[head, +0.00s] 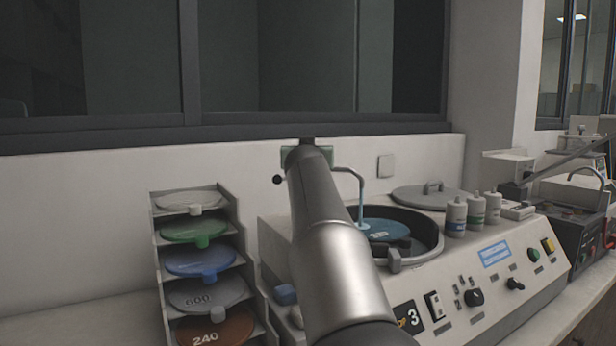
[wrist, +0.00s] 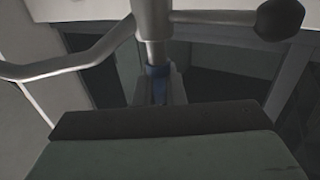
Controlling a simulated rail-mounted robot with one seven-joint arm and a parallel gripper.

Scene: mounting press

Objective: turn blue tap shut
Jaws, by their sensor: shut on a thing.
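The tap's bent metal spout (head: 350,172) rises behind the machine, right of my arm, and a pale blue stream (head: 361,205) comes down from it onto the wheel. In the wrist view the metal post of the blue tap (wrist: 153,30) stands upright, with a blue part (wrist: 158,72) low on it. A side lever ends in a black ball (wrist: 280,18); the ball also shows left of my arm in the head view (head: 277,179). My gripper (wrist: 158,92) is shut on the blue tap at its blue part. In the head view my arm hides the grip.
The blue wheel (head: 385,230) sits in a round dark bowl (head: 430,240) on the machine. A rack (head: 160,250) of coloured discs stands at left. Several small bottles (head: 475,208) and a grey lid (head: 430,192) are at right. A wall is close behind.

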